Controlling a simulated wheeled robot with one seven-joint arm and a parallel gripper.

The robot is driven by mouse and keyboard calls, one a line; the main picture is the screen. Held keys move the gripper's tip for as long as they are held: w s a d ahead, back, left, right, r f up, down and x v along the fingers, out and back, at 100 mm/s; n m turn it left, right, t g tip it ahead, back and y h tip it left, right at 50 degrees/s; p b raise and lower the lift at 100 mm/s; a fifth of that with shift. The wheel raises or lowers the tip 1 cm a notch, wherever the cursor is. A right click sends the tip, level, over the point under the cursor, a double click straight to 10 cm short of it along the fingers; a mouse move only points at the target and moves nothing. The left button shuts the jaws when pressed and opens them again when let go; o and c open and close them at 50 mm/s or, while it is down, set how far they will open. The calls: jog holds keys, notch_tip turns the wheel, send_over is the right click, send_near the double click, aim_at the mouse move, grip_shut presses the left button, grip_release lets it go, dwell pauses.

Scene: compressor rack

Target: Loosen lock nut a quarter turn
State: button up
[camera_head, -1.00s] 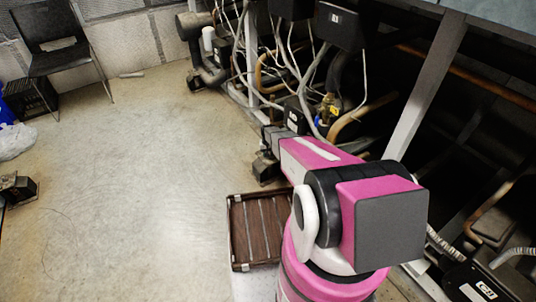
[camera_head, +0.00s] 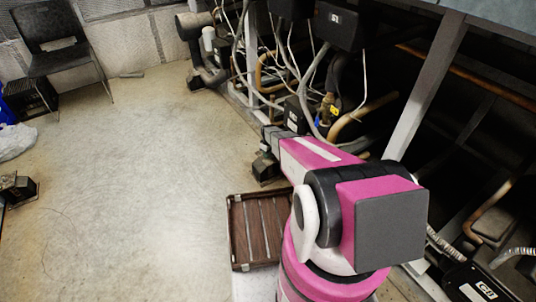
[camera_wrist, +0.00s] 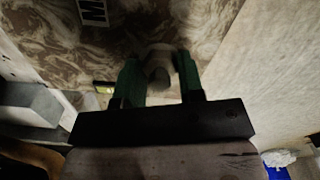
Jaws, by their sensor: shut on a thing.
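In the wrist view my gripper (camera_wrist: 159,62) has two green fingers on either side of a pale grey, rounded piece, which I take to be the lock nut (camera_wrist: 158,76). The fingers are shut on it. Behind it is a mottled brown and cream surface with a black-and-white label (camera_wrist: 93,12) at the top. The picture is dim, so the nut's edges and its turn angle cannot be made out.
In the head view the compressor rack (camera_head: 425,85) with pipes and hanging cables fills the right side. A brown slatted crate (camera_head: 236,240) lies on the floor beside my arm. A black chair (camera_head: 55,58) stands far left. The floor between is largely clear.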

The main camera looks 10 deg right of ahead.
jog(key=shift+n, duration=0.3)
jog(key=o, duration=0.9)
jog(key=shift+r, duration=0.1)
notch_tip(320, 180, up, 11)
jog(key=shift+f, duration=0.2)
dwell(0.3)
jog(key=s+r+m, duration=0.3)
jog(key=s+r, duration=0.6)
jog(key=s, duration=0.1)
jog(key=s+r+m, duration=0.3)
jog(key=s+r, duration=0.6)
jog(key=s, duration=0.1)
jog(key=s+r+m, duration=0.3)
jog(key=s+r, duration=0.6)
jog(key=s, duration=0.1)
jog(key=shift+s+r, duration=0.1)
jog(key=shift+r, duration=0.05)
